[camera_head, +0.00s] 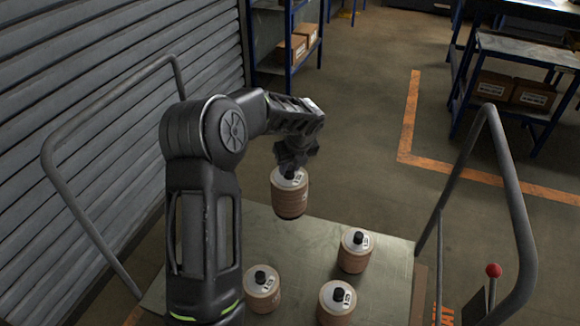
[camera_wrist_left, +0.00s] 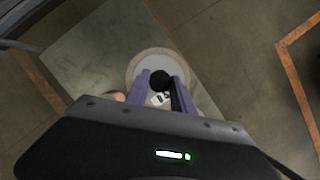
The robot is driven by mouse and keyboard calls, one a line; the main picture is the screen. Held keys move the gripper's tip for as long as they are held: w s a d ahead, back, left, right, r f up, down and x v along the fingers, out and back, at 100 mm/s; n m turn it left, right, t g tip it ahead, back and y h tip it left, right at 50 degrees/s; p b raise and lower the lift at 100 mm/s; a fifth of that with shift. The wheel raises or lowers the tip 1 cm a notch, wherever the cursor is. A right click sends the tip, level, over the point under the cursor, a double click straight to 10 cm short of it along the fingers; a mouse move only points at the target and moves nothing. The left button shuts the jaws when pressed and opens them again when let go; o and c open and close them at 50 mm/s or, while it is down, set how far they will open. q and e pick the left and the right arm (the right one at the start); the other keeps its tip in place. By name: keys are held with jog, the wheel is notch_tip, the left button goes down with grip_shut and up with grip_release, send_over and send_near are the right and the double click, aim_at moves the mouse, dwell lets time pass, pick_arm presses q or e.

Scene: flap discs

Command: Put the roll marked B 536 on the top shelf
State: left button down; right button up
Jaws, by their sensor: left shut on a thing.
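My left gripper (camera_head: 291,164) is shut on the black knob of a brown roll (camera_head: 290,196) with a pale top. The roll hangs upright above the far edge of the pale platform. In the left wrist view, the gripper's fingers (camera_wrist_left: 162,92) close on the black knob, and the roll's pale top (camera_wrist_left: 150,66) shows around it. A label sits on the top, but its marking is too small to read. Three similar rolls stand on the platform: one at right (camera_head: 354,250), one at front right (camera_head: 336,302) and one at left (camera_head: 262,290). My right gripper is not in view.
The platform (camera_head: 310,240) has grey rails at left (camera_head: 75,205) and right (camera_head: 515,200). A blue-framed shelf (camera_head: 285,60) with cardboard boxes stands at the back. A bench with boxes (camera_head: 515,90) stands at back right. The floor between is clear, with orange lines. A shuttered wall is at left.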

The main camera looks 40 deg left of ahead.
pick_arm(q)
notch_tip(320, 180, up, 15)
jog(key=p, duration=1.2)
jog(key=shift+w+f, duration=0.1)
jog(key=s+d+f+n+g+h, duration=0.1)
jog(key=d+f+n, duration=0.3)
jog(key=d+n, duration=0.4)
jog(key=s+d+f+n+g+h, duration=0.1)
jog(key=s+d+f+n+g, duration=0.2)
jog(key=d+n, duration=0.5)
jog(key=s+d+f+n+g+h, duration=0.1)
jog(key=d+f+n, duration=0.4)
jog(key=d, duration=0.6)
jog(key=shift+s+d+n+g+h, duration=0.35)
jog(key=shift+s+n+g, duration=0.45)
jog(key=shift+s+n, duration=0.6)
jog(key=shift+a, duration=0.15)
